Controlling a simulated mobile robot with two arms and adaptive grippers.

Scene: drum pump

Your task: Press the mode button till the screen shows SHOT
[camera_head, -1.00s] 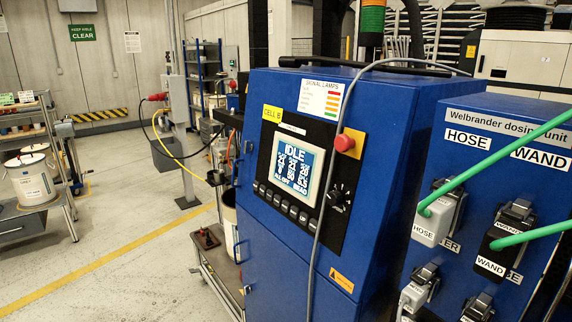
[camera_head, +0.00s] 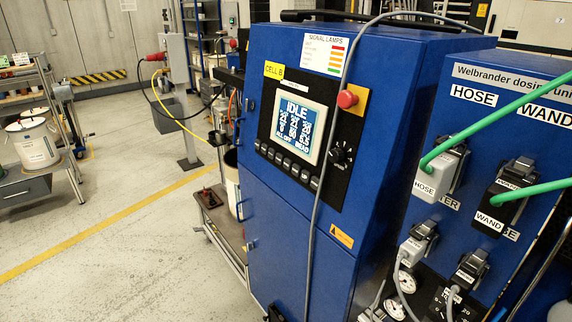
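The screen (camera_head: 298,128) on the blue control cabinet (camera_head: 365,110) shows IDLE at the top, with columns of small figures and a bottom line that seems to read ALL OFF and BEAD. A row of small dark buttons (camera_head: 288,165) runs along the panel just below the screen. Their labels are too small to read, so I cannot tell which is the mode button. Neither of my grippers shows in the head view.
A red emergency button (camera_head: 347,99) and a black knob (camera_head: 341,153) sit right of the screen. A grey cable (camera_head: 318,205) hangs down the cabinet front. Green hoses (camera_head: 495,125) plug in at the right.

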